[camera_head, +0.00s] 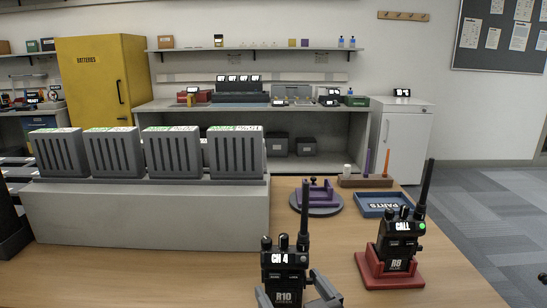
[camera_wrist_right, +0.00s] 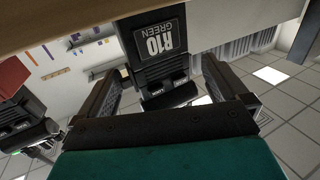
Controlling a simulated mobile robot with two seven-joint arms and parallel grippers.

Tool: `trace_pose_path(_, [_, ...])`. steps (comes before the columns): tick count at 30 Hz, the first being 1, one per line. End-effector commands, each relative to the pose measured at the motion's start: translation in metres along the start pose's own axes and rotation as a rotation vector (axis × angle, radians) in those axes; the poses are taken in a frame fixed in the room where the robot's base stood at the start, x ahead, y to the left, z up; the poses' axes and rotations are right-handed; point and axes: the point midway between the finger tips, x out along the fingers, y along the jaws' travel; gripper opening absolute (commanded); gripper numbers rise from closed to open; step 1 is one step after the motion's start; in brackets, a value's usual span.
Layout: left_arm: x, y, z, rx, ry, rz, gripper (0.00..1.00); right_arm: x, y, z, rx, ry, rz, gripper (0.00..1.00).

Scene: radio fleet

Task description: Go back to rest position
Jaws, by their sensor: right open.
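My right gripper (camera_head: 294,291) is at the bottom of the head view, with one finger on each side of the black R10 radio (camera_head: 284,265). The radio stands upright, its screen reads "CH 4", and its lower part is cut off. In the right wrist view, the open fingers (camera_wrist_right: 160,77) flank the radio's body, labelled "R10 GREEN" (camera_wrist_right: 160,40). Whether the fingers touch it, I cannot tell. My left gripper is not in view.
The R8 radio (camera_head: 398,240) stands in a red cradle (camera_head: 388,274) to the right. A long grey charger block (camera_head: 146,220) fills the table's left. A round purple-and-grey fixture (camera_head: 316,208) and a blue PARTS tray (camera_head: 383,211) lie behind. Bare wood (camera_head: 130,280) shows at the front left.

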Motion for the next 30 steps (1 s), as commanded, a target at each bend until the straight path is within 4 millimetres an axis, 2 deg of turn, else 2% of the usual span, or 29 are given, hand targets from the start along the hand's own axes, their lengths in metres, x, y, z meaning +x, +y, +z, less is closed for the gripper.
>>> trace_pose_path(1, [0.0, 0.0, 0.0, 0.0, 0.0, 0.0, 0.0, -0.012, 0.0, 0.001, 0.0, -0.002, 0.0, 1.0])
trace_pose_path(6, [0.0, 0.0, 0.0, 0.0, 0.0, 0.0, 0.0, -0.04, 0.0, 0.0, 0.001, -0.001, -0.001, 1.0])
trace_pose_path(14, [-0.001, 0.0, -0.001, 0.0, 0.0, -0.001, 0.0, -0.061, 0.001, 0.0, -0.001, -0.004, 0.002, 1.0])
trace_pose_path(17, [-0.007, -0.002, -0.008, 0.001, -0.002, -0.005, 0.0, -0.067, 0.007, 0.007, 0.002, -0.05, 0.016, 1.0])
trace_pose_path(20, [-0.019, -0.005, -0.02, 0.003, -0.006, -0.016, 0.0, -0.079, 0.021, 0.027, 0.004, -0.155, 0.05, 1.0])
trace_pose_path(23, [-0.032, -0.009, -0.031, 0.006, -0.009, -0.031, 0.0, -0.102, 0.039, 0.056, 0.011, -0.286, 0.089, 1.0])
trace_pose_path(27, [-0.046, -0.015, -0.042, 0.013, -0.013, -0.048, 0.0, -0.143, 0.06, 0.094, 0.022, -0.454, 0.138, 1.0])
trace_pose_path(30, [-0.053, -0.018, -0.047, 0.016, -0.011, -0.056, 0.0, -0.172, 0.07, 0.115, 0.029, -0.544, 0.162, 1.0])
